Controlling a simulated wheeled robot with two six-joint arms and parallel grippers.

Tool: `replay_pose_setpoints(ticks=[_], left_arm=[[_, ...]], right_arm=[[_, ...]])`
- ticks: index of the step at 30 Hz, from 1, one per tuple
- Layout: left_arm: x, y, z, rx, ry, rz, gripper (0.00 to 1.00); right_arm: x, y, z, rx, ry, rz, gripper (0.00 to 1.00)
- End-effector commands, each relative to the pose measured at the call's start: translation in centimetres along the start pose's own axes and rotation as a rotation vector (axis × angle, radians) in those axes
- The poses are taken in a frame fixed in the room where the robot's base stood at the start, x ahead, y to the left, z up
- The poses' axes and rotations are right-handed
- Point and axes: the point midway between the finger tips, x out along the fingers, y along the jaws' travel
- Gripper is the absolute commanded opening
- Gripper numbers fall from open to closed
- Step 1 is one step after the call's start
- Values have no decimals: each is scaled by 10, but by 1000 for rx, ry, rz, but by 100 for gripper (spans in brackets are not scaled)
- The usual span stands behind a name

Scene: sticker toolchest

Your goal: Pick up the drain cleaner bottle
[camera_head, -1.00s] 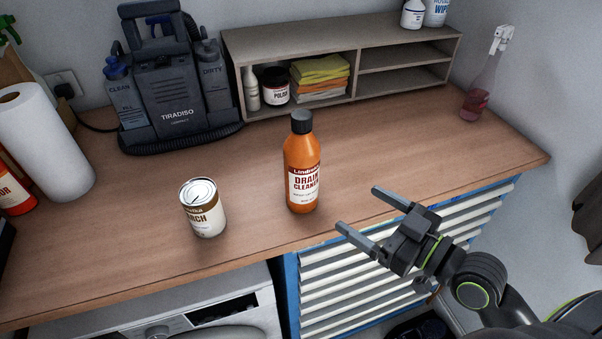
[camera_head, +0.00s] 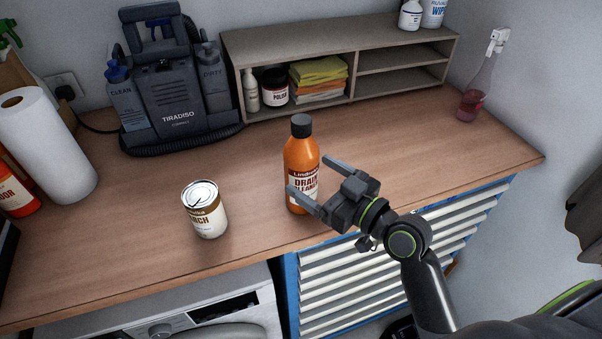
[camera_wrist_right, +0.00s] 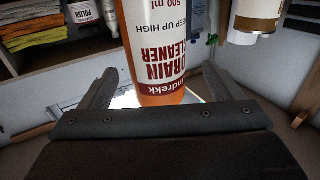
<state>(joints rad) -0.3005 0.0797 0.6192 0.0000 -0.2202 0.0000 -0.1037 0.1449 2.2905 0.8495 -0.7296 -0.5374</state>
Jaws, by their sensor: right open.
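The drain cleaner bottle (camera_head: 301,158) is orange with a black cap and a white and dark red label. It stands upright on the wooden counter, near its front edge. My right gripper (camera_head: 307,176) is open, with its fingers reaching toward the bottle from the right; one finger overlaps the bottle's lower part in the head view. In the right wrist view the bottle (camera_wrist_right: 162,50) appears upside down, between the open fingers (camera_wrist_right: 155,88) or just beyond their tips. I cannot tell whether they touch it. My left gripper is not in view.
A starch can (camera_head: 204,210) stands left of the bottle. A grey cleaning machine (camera_head: 168,90), a shelf unit (camera_head: 400,52) and a spray bottle (camera_head: 476,90) stand at the back. A paper roll (camera_head: 48,140) is at left. The counter (camera_head: 420,150) right of the bottle is clear.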

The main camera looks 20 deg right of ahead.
Motion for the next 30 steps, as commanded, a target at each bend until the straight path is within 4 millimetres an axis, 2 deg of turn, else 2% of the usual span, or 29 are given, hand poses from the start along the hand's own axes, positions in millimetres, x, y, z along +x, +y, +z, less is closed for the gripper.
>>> replay_pose_setpoints(ticks=[8, 15, 19, 28, 30], left_arm=[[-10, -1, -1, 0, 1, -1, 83], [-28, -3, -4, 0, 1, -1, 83], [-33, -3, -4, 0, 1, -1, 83], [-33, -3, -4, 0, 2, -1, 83], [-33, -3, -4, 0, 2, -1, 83]], right_arm=[[18, 0, -1, 2, 0, 0, 86], [47, 3, -1, 3, 1, -1, 86], [59, 3, 1, 2, 0, -1, 86], [64, 3, 3, -1, 0, -1, 86], [64, 3, 3, -1, 0, 0, 79]])
